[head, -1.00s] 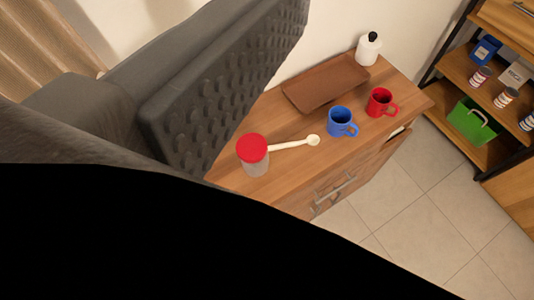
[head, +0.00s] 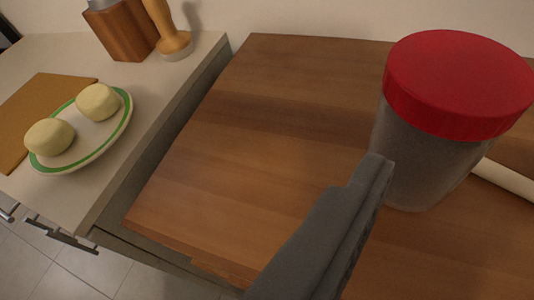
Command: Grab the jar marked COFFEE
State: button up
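A jar (head: 440,120) with a wide red lid and a greyish, see-through body stands upright on the wooden top at the right. No COFFEE marking can be read on the side that shows. One dark grey finger of my gripper (head: 345,220) reaches up from the bottom edge, its tip just left of the jar's lower body and overlapping it in the picture. I cannot tell whether it touches the jar. The other finger is out of view. Nothing shows against the visible finger's ridged inner side, so my gripper looks open and empty.
A cream spoon handle (head: 505,181) lies right of the jar. The wooden top (head: 250,130) is bare to the left. Beyond a gap, a counter holds a green-rimmed plate (head: 85,155) with two pale balls, a brown board (head: 30,115), a wooden block (head: 122,28) and a wooden pestle-like tool (head: 168,30).

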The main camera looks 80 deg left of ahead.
aim_at(437, 153)
jog(key=shift+g+y, duration=0.3)
jog(key=shift+y, duration=0.2)
jog(key=w+a+f, duration=0.1)
jog(key=a, duration=0.1)
jog(key=w+a+f, duration=0.1)
jog(key=a+f, duration=0.1)
jog(key=w+a+f, duration=0.1)
jog(key=a+f, duration=0.1)
jog(key=shift+a+f, duration=0.15)
jog(key=shift+a, duration=0.2)
jog(key=shift+x, duration=3.05)
jog(key=shift+a, duration=0.15)
jog(key=c, duration=1.4)
jog(key=shift+c, duration=0.3)
jog(key=shift+r, duration=0.35)
